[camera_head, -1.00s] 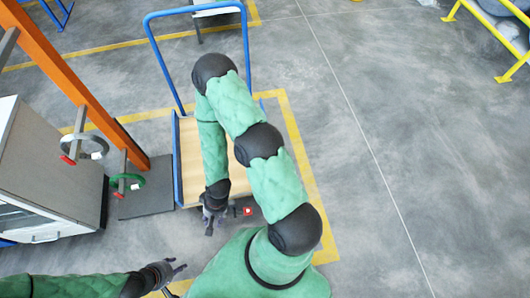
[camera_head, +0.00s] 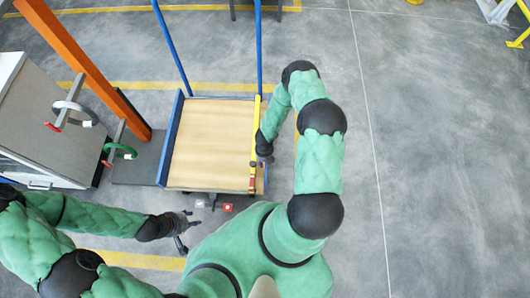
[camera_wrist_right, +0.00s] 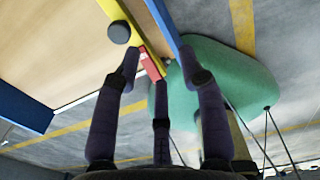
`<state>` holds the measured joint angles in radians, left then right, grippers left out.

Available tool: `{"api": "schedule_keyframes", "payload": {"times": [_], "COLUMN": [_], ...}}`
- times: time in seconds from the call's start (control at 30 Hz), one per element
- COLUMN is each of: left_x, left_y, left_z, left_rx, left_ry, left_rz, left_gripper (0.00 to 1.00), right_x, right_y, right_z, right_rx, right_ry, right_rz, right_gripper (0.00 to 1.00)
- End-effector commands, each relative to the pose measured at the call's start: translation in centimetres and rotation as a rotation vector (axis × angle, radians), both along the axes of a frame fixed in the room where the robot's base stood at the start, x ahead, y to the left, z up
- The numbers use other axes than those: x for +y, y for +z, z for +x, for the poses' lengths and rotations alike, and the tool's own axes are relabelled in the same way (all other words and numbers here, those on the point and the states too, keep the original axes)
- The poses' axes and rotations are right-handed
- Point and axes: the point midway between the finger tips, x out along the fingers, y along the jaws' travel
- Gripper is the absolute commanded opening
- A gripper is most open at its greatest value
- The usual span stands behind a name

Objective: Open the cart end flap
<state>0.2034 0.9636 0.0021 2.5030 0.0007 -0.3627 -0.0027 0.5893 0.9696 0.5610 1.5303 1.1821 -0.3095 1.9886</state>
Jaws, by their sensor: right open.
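The cart (camera_head: 210,145) has a bare wooden deck, a blue side panel (camera_head: 171,138) at left and blue handle posts at the back. A yellow bar (camera_head: 254,135) with a red end (camera_head: 252,183) runs along its right edge; it also shows in the right wrist view (camera_wrist_right: 122,18). I cannot tell which part is the end flap. My right gripper (camera_head: 265,158) is beside the yellow bar; in the right wrist view its spread fingers (camera_wrist_right: 160,72) are near the red end (camera_wrist_right: 150,65), contact unclear. My left gripper (camera_head: 184,228) is open and empty, off the cart's front left corner.
An orange post (camera_head: 85,60) and a grey cabinet (camera_head: 45,120) stand left of the cart. A green ring (camera_head: 120,152) and a grey ring hang on brackets there. A small red part (camera_head: 228,207) shows at the cart's front. The floor at right is clear.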

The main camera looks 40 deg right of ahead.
Motion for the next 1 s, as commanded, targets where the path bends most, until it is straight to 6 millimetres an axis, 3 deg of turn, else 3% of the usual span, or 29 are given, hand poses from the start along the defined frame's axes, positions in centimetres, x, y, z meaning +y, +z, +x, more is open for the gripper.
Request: {"api": "schedule_keyframes", "payload": {"times": [0.23,0.7,1.0], "left_x": [0.0,0.0,0.0], "left_y": [-0.8,-4.3,-4.8], "left_z": [0.0,0.0,0.0], "left_rx": [0.001,0.001,0.001], "left_ry": [-0.001,-0.001,-0.001], "left_rz": [0.0,0.0,0.0], "left_gripper": [0.4,0.4,0.4], "right_x": [-0.3,-0.3,-0.4], "right_y": [-2.0,-9.7,-11.1], "right_z": [-0.1,-0.1,0.0], "right_rx": [0.005,0.004,0.002], "right_ry": [-0.076,-0.072,-0.07], "right_rz": [-0.001,-0.001,-0.002], "right_gripper": [0.41,0.41,0.41]}}
